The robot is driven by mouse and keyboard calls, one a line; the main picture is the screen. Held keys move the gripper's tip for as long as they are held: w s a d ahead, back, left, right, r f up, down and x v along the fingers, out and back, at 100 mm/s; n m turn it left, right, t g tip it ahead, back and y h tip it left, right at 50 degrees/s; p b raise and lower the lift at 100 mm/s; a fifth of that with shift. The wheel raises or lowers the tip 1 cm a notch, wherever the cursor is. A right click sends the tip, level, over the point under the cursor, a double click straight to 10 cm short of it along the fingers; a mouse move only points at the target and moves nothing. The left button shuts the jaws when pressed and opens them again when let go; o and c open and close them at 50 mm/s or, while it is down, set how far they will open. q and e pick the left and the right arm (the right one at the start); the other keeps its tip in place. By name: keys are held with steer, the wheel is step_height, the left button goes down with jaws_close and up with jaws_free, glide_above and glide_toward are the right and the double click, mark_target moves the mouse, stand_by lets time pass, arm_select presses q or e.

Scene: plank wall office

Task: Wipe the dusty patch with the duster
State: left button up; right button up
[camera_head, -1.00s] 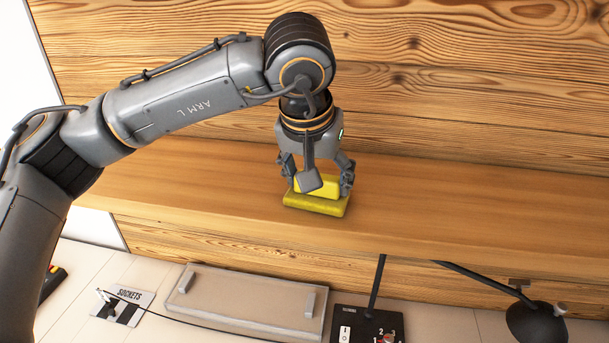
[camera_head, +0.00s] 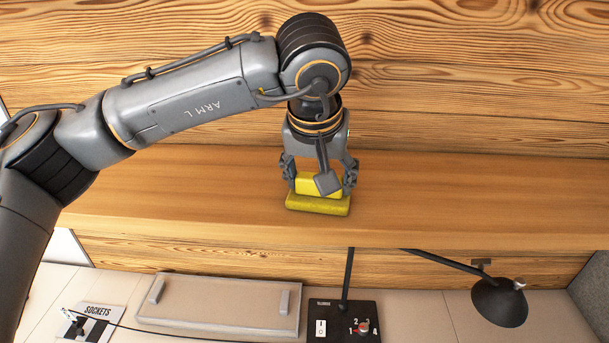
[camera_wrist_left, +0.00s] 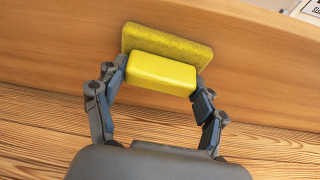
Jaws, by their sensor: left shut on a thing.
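The yellow duster (camera_head: 317,205) has a block-shaped grip on a wider, darker yellow base. It sits flat on the wooden shelf (camera_head: 450,200), near the front edge. My left gripper (camera_head: 320,180) points down and is shut on the duster's grip, with a finger on each side. In the left wrist view the duster (camera_wrist_left: 166,73) shows between the fingers, its base against the wood. I cannot make out a dusty patch on the bare wood; any dust under the duster is hidden. My right gripper is not in view.
A plank wall (camera_head: 180,70) rises behind the shelf. The shelf right of the duster is clear.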

mark_target(299, 176)
arm_select(q)
steer(key=shift+d, duration=1.05)
steer(key=shift+w+a+b, duration=0.15)
steer(key=shift+a+b, duration=0.2)
steer(key=shift+a, duration=0.45)
steer(key=shift+a+b, duration=0.35)
steer(key=shift+a, duration=1.45)
steer(key=shift+a+b, duration=0.75)
steer(key=shift+a, duration=2.65)
steer(key=shift+d+r, duration=0.15)
steer(key=shift+r, duration=0.05)
steer(key=shift+r+p, duration=2.1)
steer(key=shift+r, duration=0.8)
